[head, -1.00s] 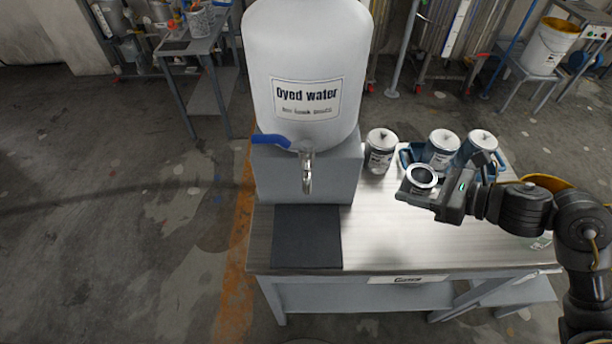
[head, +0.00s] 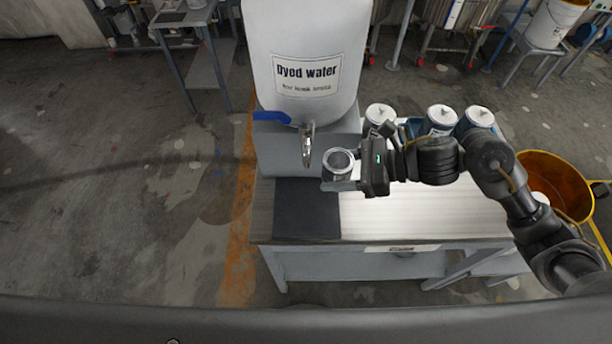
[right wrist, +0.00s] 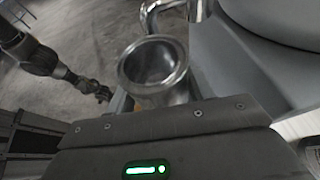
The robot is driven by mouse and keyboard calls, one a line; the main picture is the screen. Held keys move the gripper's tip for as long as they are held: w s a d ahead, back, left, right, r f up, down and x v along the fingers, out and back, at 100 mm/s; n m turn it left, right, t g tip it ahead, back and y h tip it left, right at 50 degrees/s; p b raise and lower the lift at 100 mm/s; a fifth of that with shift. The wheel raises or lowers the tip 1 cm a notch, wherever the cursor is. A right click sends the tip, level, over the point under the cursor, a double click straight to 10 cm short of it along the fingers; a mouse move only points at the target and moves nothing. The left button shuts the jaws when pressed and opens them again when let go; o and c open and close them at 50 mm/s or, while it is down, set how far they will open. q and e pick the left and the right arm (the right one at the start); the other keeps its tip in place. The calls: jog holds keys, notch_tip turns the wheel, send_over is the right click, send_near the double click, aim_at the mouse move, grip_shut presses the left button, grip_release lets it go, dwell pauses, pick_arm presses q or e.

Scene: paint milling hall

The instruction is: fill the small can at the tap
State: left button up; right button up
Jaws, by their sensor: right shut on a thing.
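The small can (head: 339,163), an open metal can, is held upright in my right gripper (head: 342,180). It is just right of the tap (head: 307,146), apart from the spout in the picture. In the right wrist view the can (right wrist: 155,70) shows its open mouth; no liquid is clear inside. The tap has a blue lever (head: 271,117) pointing left and sits on a white "Dyed water" container (head: 305,75). No stream shows. A dark arm, apparently mine, ends in what looks like my left gripper (right wrist: 103,93) in the right wrist view, small and unclear.
The container stands on a grey block (head: 280,150) on a steel bench (head: 420,215). A dark mat (head: 306,210) lies below the tap. Several lidded cans (head: 440,120) stand behind my right arm. An orange-lined bucket (head: 560,185) is at the right.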

pick_arm(q)
jog(key=shift+s, duration=0.3)
pick_arm(e)
notch_tip(320, 180, down, 5)
jog(key=shift+f, duration=0.15)
